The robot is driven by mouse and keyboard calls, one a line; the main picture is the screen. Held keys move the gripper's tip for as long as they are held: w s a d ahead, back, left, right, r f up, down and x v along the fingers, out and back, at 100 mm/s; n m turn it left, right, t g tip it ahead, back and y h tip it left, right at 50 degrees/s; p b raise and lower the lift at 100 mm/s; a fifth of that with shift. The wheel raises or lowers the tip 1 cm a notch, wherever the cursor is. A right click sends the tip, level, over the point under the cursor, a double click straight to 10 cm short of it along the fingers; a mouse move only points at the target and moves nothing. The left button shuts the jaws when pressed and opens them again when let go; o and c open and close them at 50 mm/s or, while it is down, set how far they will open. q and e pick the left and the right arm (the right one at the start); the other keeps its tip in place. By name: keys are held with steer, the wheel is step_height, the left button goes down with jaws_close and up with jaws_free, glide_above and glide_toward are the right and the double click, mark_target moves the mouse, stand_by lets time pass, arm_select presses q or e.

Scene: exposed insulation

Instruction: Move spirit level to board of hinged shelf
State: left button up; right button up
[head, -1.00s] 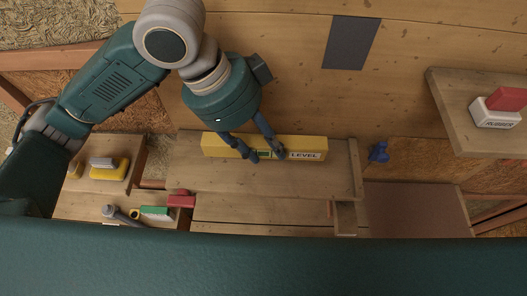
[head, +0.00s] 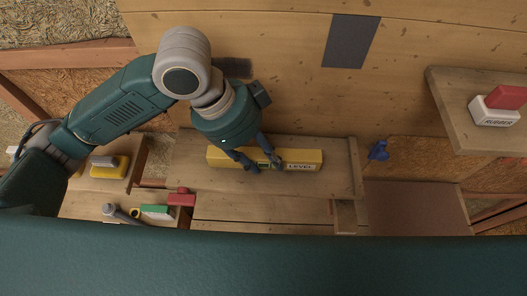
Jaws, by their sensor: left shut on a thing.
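The yellow spirit level (head: 305,160), with a white LEVEL label, is in the middle of the head view. It lies lengthwise left to right over a wooden board (head: 200,182). I cannot tell whether it touches the board or is held just above it. My left gripper (head: 264,167) is shut on the spirit level near its middle, with its fingers over the green vial. My right gripper is not in view.
A blue object (head: 379,150) is right of the board. At the left are a yellow item (head: 108,169), a red block (head: 182,198) and a green-and-white brush-like item (head: 157,212).

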arm_select(q)
steer(key=o, duration=1.3)
steer(key=shift+r, duration=0.2)
steer(key=b+v, duration=0.1)
steer(key=v, duration=1.1)
steer(key=shift+r, duration=0.25)
